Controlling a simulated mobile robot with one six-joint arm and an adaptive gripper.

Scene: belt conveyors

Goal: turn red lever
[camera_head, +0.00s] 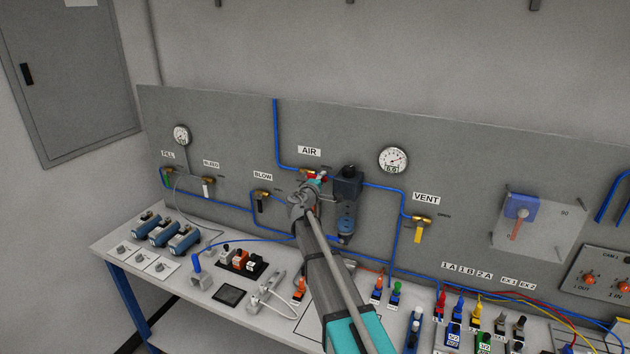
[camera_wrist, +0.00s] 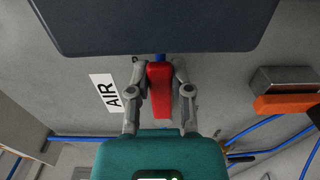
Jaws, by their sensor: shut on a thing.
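The red lever (camera_wrist: 159,90) is in the middle of the wrist view, beside the AIR label (camera_wrist: 106,93). My gripper (camera_wrist: 160,82) has one finger on each side of it and is shut on it. In the head view my gripper (camera_head: 308,187) is at the panel just below the AIR label (camera_head: 309,151). Only a small red part of the lever (camera_head: 323,178) shows there, and my arm hides much of the valve around it.
A dark regulator (camera_head: 347,183) stands close to the right of my gripper. Blue tubes run along the panel, with a yellow VENT lever (camera_head: 418,235) to the right and a black BLOW lever (camera_head: 260,204) to the left. The bench (camera_head: 185,290) below carries several fittings.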

